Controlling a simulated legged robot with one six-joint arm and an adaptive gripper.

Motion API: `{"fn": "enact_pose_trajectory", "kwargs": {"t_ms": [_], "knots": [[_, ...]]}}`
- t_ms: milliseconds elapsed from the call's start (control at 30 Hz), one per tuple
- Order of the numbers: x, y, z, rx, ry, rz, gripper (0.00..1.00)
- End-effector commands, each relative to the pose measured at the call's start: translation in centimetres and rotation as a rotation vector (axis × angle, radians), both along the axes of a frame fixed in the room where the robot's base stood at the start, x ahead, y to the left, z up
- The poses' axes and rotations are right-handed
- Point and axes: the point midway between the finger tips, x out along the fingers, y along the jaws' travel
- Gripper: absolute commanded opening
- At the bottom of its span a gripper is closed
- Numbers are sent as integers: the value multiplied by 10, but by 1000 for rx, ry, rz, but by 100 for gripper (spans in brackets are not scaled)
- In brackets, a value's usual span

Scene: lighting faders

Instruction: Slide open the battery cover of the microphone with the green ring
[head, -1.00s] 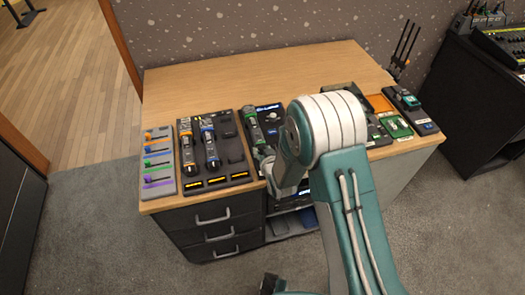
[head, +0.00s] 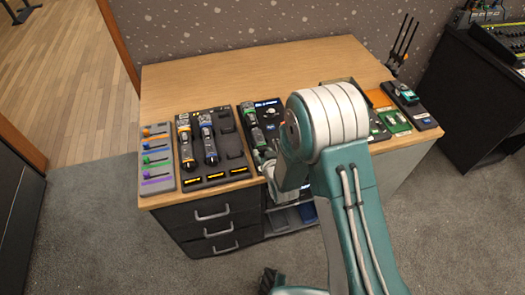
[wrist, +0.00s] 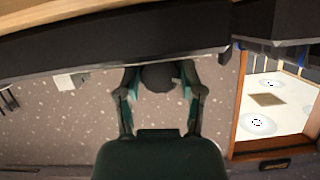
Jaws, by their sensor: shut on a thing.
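The microphone with the green ring (head: 254,131) lies lengthwise on a dark panel with a small lit display (head: 267,103), in the head view. My gripper (head: 268,166) is at its near end, mostly hidden behind my own arm. In the wrist view my gripper (wrist: 162,88) has its two fingers on either side of a dark rounded piece (wrist: 159,77), which looks like the near end of this microphone. I cannot make out the battery cover or how far open it is.
Microphones with orange (head: 186,140) and blue (head: 208,138) rings lie in a dark charging tray (head: 232,145) to the left. A grey fader panel (head: 157,158) is at the far left. Green and orange boxes (head: 394,121) stand at the right. The back of the wooden table (head: 230,75) is clear.

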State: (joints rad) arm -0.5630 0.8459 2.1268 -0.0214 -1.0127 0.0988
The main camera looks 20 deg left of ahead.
Motion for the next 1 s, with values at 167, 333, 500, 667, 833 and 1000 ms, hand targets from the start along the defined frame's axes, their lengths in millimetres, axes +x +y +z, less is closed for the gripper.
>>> {"fn": "enact_pose_trajectory", "kwargs": {"t_ms": [167, 333, 500, 667, 833, 1000], "knots": [[-6, -3, -1, -3, 4, 0, 6], [-10, -6, -1, -3, 4, 0, 6], [-14, -8, -1, -3, 4, 2, 6], [-19, -11, -2, -3, 5, 1, 6], [-23, -14, -1, -2, 4, 1, 6], [-27, -16, -2, -4, 6, 1, 6]]}}
